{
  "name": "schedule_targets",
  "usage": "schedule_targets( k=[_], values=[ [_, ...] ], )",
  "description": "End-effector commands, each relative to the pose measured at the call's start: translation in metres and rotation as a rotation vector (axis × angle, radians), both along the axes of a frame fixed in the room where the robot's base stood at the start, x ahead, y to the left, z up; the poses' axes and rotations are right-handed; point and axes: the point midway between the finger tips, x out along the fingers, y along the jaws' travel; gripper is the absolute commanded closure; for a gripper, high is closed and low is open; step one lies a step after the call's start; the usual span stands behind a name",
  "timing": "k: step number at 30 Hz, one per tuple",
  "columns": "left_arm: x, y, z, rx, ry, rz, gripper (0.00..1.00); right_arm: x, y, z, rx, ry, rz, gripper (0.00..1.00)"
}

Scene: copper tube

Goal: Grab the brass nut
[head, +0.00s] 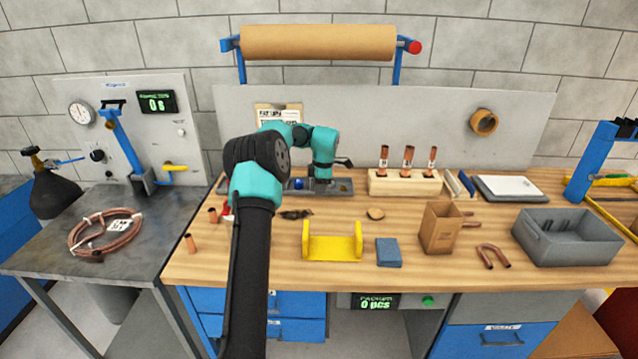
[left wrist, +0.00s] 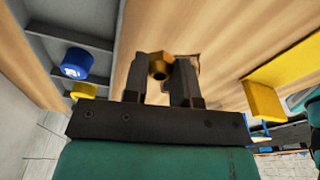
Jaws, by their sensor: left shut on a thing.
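The brass nut (left wrist: 158,66) is in the left wrist view, between the two dark fingertips of my left gripper (left wrist: 162,80). The fingers are closed on its sides, and its dark hole faces the camera. In the head view my left arm reaches over the bench to the grey parts tray (head: 342,186), with its wrist above the tray. The nut and the fingertips cannot be made out there. My right gripper is not in view.
A blue cap (left wrist: 75,62) lies in the tray. A yellow stand (head: 332,247), a blue pad (head: 389,252), a cardboard box (head: 440,228) and a grey bin (head: 567,238) stand on the bench. A wooden block (head: 404,183) holds copper tubes behind.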

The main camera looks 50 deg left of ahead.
Motion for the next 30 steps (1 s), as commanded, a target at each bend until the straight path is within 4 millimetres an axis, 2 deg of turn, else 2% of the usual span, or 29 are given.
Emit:
schedule_targets(
  k=[9, 15, 30],
  values=[
    [-0.034, -0.039, 0.006, 0.000, 0.000, -0.001, 0.97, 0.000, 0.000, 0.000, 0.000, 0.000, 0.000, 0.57],
    [-0.048, -0.054, 0.007, 0.001, -0.001, 0.000, 0.97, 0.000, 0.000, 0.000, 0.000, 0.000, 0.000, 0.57],
    [-0.052, -0.059, 0.007, 0.000, 0.000, 0.000, 0.97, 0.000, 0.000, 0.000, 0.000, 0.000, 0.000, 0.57]
  ],
)
